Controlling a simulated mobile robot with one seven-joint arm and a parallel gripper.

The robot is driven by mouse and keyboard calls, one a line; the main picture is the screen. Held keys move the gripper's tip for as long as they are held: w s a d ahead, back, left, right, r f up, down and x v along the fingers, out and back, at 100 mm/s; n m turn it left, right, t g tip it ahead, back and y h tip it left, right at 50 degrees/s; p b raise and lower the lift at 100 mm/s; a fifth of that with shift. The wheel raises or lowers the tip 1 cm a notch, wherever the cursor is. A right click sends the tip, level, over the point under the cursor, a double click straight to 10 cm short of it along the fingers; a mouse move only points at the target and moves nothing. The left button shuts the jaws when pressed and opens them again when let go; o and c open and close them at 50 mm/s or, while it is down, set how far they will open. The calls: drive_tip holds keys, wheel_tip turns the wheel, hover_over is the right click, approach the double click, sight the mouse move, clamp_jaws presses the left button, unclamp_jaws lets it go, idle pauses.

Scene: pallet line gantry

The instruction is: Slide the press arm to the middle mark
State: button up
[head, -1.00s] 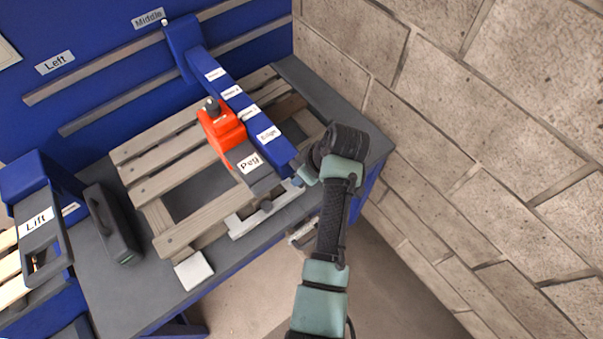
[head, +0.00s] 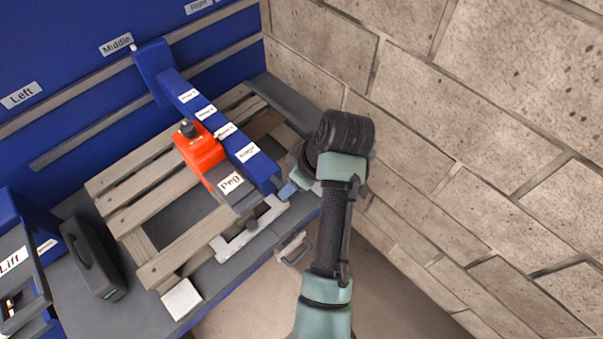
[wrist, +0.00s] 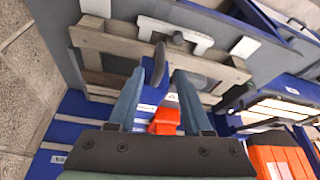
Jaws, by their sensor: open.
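The blue press arm (head: 222,128) reaches from the rails on the blue back panel out over a wooden pallet. Its rear end, with a small white tip, stands by the right edge of the "Middle" label (head: 116,44). My gripper (head: 287,190) is at the press arm's front end. In the wrist view my open gripper (wrist: 158,72) has one finger on each side of the press arm's blue end (wrist: 154,68). I cannot tell whether the fingers touch it. An orange block (head: 201,150) with a black knob sits beside the arm, behind a grey "Peg" block (head: 230,184).
A "Left" label (head: 21,95) and a partly cut-off "Right" label (head: 199,5) are on the panel. The pallet (head: 165,263) lies on a grey bench. A dark case (head: 92,258) stands left of it. A stone wall (head: 470,150) bounds the right.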

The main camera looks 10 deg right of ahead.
drive_tip(key=v, duration=0.6)
idle(0.4)
